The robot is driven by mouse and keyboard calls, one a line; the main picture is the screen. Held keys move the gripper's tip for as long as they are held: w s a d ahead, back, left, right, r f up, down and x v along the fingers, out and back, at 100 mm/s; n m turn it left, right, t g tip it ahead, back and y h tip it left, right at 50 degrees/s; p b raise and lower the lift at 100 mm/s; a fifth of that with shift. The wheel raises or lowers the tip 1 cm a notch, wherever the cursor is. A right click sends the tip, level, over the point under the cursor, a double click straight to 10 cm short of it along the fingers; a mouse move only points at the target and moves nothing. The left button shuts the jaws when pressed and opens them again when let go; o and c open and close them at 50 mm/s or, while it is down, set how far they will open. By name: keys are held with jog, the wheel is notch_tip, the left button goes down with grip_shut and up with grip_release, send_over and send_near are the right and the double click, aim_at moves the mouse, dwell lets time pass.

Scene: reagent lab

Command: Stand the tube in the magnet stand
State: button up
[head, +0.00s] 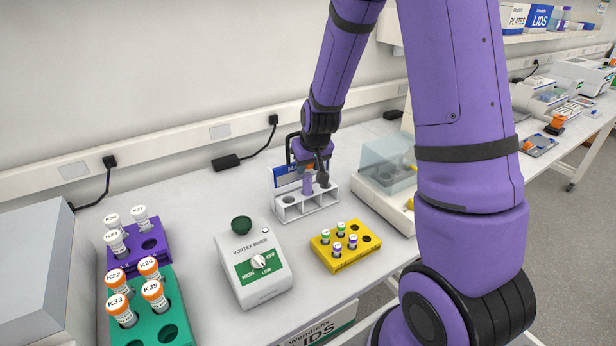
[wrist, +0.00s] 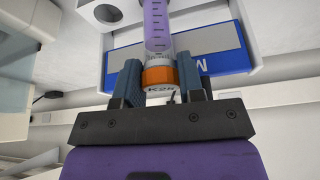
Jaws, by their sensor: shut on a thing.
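The tube (head: 308,186) holds purple liquid and has an orange cap, which shows in the wrist view (wrist: 160,77) with a K label. My gripper (head: 312,166) is shut on it at the cap, with one finger on each side in the wrist view (wrist: 160,70). The tube looks upright in the head view, at the middle of the magnet stand (head: 282,181). The stand is white with holes in its top and a blue back panel, which shows in the wrist view (wrist: 225,60). I cannot tell whether the tube's bottom is inside a hole or just above it.
A vortex mixer (head: 252,270) stands left of the stand, and a yellow rack (head: 325,259) with small capped tubes in front. Purple (head: 158,258) and green (head: 178,312) racks are at the left. A clear-lidded device (head: 388,165) stands close on the right.

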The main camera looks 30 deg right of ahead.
aim_at(309, 172)
jog(key=shift+f, duration=2)
jog(key=o, duration=0.7)
jog(key=shift+f, duration=0.1)
jog(key=s+a+r, duration=0.2)
jog(key=s+r, duration=0.3)
jog(key=r, duration=0.3)
jog(key=s+a+r+n, duration=0.1)
jog(key=s+r, duration=0.4)
jog(key=r, duration=0.3)
jog(key=s+a+r, duration=0.2)
jog(key=s+r, duration=0.3)
jog(key=r, duration=0.3)
jog(key=shift+n+t+y, duration=0.3)
jog(key=shift+t, duration=0.1)
jog(key=s+a+r, duration=0.1)
jog(key=s+r, duration=0.1)
jog(key=s, duration=0.2)
jog(key=s+r, duration=0.2)
jog(key=s, duration=0.3)
jog(key=s+a+r, duration=0.1)
jog(key=s+r, duration=0.1)
jog(key=s, duration=0.2)
jog(key=shift+s+a, duration=0.3)
jog(key=shift+s, duration=0.05)
